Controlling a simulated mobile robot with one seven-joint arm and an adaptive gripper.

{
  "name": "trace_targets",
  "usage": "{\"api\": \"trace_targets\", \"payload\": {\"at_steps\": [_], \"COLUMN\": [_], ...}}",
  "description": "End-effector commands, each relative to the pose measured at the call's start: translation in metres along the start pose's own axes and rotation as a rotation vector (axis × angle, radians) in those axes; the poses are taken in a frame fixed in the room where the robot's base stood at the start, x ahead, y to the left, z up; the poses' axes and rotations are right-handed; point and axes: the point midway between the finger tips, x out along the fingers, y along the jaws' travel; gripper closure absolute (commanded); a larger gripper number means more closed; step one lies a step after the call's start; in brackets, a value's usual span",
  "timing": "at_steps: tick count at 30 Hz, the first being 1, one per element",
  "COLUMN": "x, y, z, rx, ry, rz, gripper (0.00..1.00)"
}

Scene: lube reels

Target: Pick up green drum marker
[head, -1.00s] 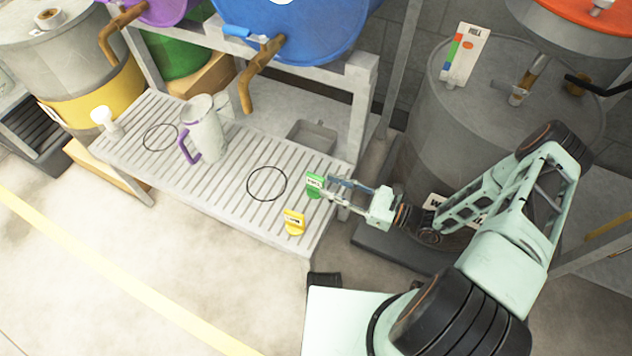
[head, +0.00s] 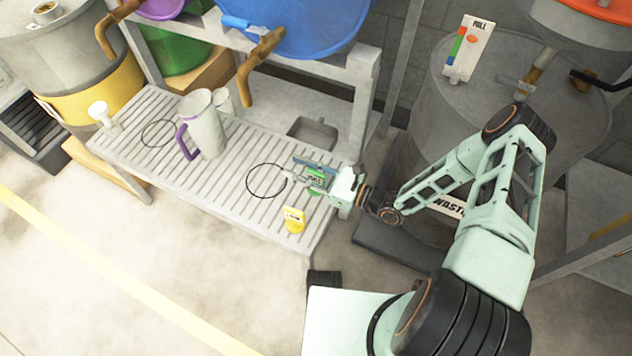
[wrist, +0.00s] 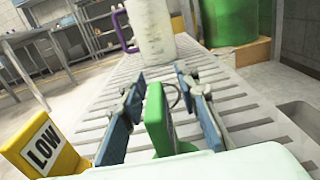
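The green drum marker (head: 316,183), with a white label reading FULL, stands at the right end of the slatted grey bench (head: 222,200). In the wrist view the green marker (wrist: 157,120) is upright between the two blue-padded fingers of my gripper (wrist: 160,85), with a gap visible on each side. My gripper (head: 293,167) is open around it, coming from the right. The lower part of the marker is hidden by my gripper's body in the wrist view.
A yellow marker labelled LOW (wrist: 42,148) stands close to my left finger. A grey jug (head: 204,128) with a purple handle stands farther left on the bench. A large grey waste drum (head: 440,130) is at the right. A blue drum (head: 300,25) hangs above.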

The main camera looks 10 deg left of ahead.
Motion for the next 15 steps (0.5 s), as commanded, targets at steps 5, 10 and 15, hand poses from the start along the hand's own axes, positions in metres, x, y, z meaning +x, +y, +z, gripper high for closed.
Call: {"api": "trace_targets", "payload": {"at_steps": [5,10,15], "x": [0.0,-0.0002,-0.0003], "y": [-0.0003,-0.0002,-0.0002], "z": [0.0003,0.0002,0.0002], "rx": [-0.001,-0.001,-0.001], "ry": [0.0,0.0,0.0], "rz": [0.0,0.0,0.0], "gripper": [0.71,0.9,1.0]}}
